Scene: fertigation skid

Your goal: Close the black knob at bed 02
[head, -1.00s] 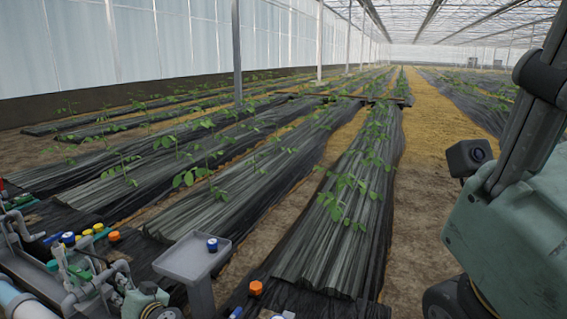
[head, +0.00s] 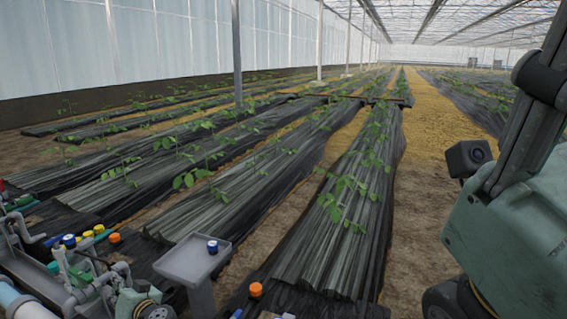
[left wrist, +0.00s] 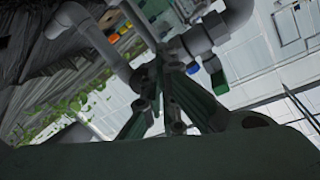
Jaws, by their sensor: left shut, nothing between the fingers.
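No black knob and no bed 02 label can be made out clearly in either view. The pipework (head: 100,285) where valves sit is at the lower left of the head view, partly hidden by my left arm. My left gripper (head: 113,297) is low there, small and partly hidden, close to the pipes. In the left wrist view my left gripper (left wrist: 163,58) has its fingers together and empty, beside a grey pipe elbow (left wrist: 205,38). Whether it touches the pipe cannot be told. My right gripper is out of view.
A grey pedestal tray (head: 178,262) holds a blue cap (head: 212,246). An orange cap (head: 256,290) is right of it. Blue, yellow and orange knobs (head: 87,236) line the skid at left. Planted beds under black film (head: 335,255) stretch away, with bare soil between.

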